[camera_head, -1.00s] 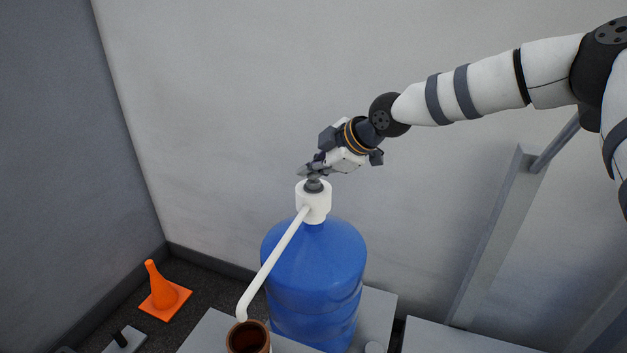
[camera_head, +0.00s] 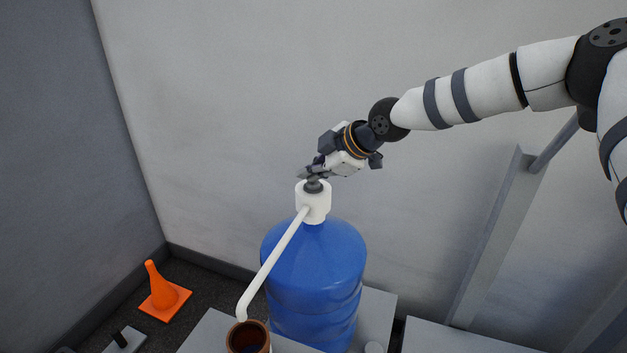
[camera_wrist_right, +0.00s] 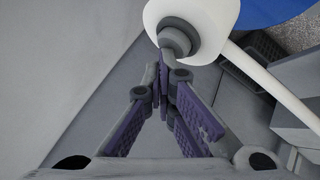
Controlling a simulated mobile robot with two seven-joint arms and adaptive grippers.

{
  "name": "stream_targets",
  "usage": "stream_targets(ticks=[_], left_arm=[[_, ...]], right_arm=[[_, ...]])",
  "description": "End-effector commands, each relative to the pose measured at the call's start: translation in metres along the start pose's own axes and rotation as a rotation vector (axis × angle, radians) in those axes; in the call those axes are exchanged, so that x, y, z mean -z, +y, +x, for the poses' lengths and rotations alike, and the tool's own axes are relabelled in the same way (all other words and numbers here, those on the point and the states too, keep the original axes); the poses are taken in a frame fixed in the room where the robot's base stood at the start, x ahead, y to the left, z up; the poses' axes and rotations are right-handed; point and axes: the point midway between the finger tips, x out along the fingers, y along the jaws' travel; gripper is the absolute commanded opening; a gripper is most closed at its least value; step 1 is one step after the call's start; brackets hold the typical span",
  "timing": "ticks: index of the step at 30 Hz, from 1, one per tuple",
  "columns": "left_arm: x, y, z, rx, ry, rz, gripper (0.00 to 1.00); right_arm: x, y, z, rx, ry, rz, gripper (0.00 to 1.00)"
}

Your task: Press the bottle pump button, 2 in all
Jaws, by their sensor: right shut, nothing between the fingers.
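A blue water bottle (camera_head: 315,270) stands upright with a white pump (camera_head: 313,203) on its neck. The pump's dark grey button (camera_head: 315,186) is on top, and its long white spout runs down to the left. My right gripper (camera_head: 308,175) is shut and empty, with its fingertips at the top of the button; they appear to touch it. In the right wrist view the closed fingers (camera_wrist_right: 163,75) reach the grey button (camera_wrist_right: 175,42) and hide part of it. A brown cup (camera_head: 248,338) stands under the spout's end. My left gripper is not in view.
The bottle and cup stand on a light grey surface (camera_head: 377,305). An orange cone (camera_head: 160,291) is on the dark floor at the left. A grey wall is behind, and a slanted metal beam (camera_head: 492,240) stands at the right.

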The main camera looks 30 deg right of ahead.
Motion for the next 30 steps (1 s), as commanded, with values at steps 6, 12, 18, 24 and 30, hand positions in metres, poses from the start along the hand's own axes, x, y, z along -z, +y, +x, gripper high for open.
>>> stream_targets(ticks=[6,12,18,24,30], left_arm=[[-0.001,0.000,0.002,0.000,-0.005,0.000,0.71],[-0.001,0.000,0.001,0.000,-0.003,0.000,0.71],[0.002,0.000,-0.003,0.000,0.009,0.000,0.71],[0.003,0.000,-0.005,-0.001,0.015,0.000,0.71],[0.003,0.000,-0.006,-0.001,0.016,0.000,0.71]], right_arm=[[-0.007,-0.008,0.005,0.018,-0.013,0.004,0.00],[-0.007,-0.007,0.004,0.019,-0.014,0.004,0.00],[-0.001,0.000,-0.005,0.016,-0.013,0.003,0.00],[0.004,0.005,-0.010,0.013,-0.009,0.003,0.00],[0.006,0.007,-0.011,0.009,-0.007,0.002,0.00]])
